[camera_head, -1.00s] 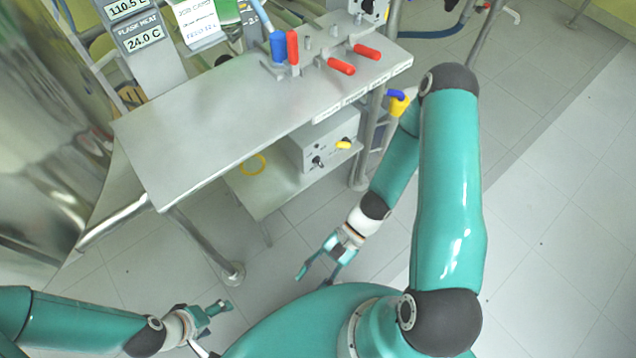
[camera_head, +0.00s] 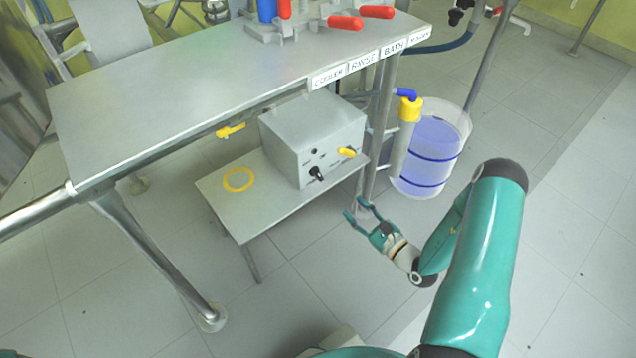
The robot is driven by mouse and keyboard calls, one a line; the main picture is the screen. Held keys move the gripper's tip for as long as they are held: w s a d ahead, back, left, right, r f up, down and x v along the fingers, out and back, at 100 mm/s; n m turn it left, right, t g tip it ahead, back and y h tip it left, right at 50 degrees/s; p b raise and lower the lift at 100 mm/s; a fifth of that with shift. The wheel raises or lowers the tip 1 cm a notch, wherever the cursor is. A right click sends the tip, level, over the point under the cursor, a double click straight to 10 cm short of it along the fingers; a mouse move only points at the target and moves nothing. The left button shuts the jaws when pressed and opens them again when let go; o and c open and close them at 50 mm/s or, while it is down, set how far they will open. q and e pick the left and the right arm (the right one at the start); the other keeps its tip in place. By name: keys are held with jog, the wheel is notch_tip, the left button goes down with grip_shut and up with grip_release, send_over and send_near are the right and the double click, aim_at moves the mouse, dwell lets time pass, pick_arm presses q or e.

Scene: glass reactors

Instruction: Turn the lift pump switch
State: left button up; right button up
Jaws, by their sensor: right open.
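A grey control box (camera_head: 300,140) stands on the low shelf under the table. Its front panel has a black knob (camera_head: 317,173) at lower left and a yellow lever-like part (camera_head: 347,153) at right. Small lettering on the panel is too small to read, so I cannot tell which part is the lift pump switch. My right gripper (camera_head: 354,208) is open and empty, in front of and below the box, to the right of the knob in the picture and apart from it. My left gripper is out of view.
The low shelf (camera_head: 222,198) carries a yellow ring (camera_head: 239,179). The steel table (camera_head: 180,85) overhangs the box, with red-handled valves (camera_head: 345,22) on top. A yellow-topped pipe (camera_head: 408,110) and a clear bucket of bluish liquid (camera_head: 436,150) stand at right. Floor in front is clear.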

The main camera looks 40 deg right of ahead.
aim_at(320, 177)
jog(key=w+b, duration=0.1)
jog(key=w, duration=0.4)
jog(key=w+a+b, duration=0.1)
jog(key=w, duration=0.4)
jog(key=w+b, duration=0.2)
jog(key=w, duration=0.3)
jog(key=shift+a, duration=0.2)
